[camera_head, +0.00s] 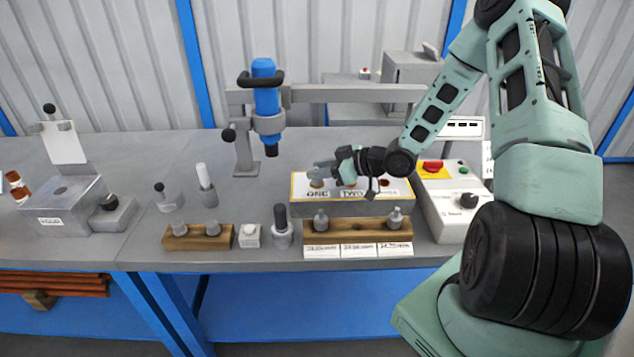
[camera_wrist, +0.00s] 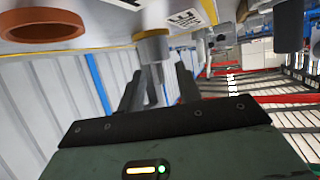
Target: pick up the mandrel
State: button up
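I cannot tell for certain which piece is the mandrel. A grey piece with a wider rim (camera_wrist: 153,46) is just beyond my fingertips in the wrist view, and a grey piece (camera_head: 317,177) stands at the ONE place of the tray (camera_head: 352,208) in the head view. My gripper (camera_head: 333,168) is over the left part of this tray. In the wrist view my gripper (camera_wrist: 160,88) shows dark fingers standing apart with a gap between them. Contact with the piece cannot be made out. A black rod in a grey holder (camera_head: 282,232) and a white rod in a grey holder (camera_head: 207,192) stand to the left.
A wooden rack with grey pieces (camera_head: 365,234) lies in front of the tray, and another wooden rack (camera_head: 197,240) lies to the left. A blue press (camera_head: 267,100) stands behind. A control box (camera_head: 455,205) is on the right. A hinged-lid box (camera_head: 68,205) is far left.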

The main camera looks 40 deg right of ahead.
jog(key=shift+w+a+f, duration=0.2)
jog(key=shift+w+a, duration=0.1)
jog(key=shift+w, duration=0.15)
grip_shut()
jog(key=shift+r, duration=0.1)
